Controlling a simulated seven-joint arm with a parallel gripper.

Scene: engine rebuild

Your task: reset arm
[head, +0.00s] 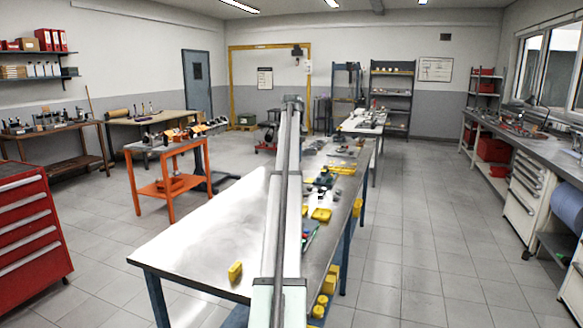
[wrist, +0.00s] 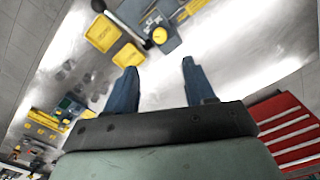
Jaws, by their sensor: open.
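My gripper (wrist: 159,66) shows in the wrist view with its two blue fingers spread apart and nothing between them. It is over the metal workbench (wrist: 245,52), apart from the things lying there. In the head view my arm stretches up the middle of the picture over the same workbench (head: 190,240). I cannot make out the fingers in that view. Yellow trays (wrist: 103,33) and a grey part with a yellow ball-like piece lie beyond the fingertips in the wrist view.
A yellow block (head: 235,271) stands near the workbench's front edge. Yellow trays (head: 321,214) and small parts line its right side. A red drawer cabinet (head: 32,225) and an orange cart (head: 168,188) stand to the left. The floor on the right (head: 415,230) is clear.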

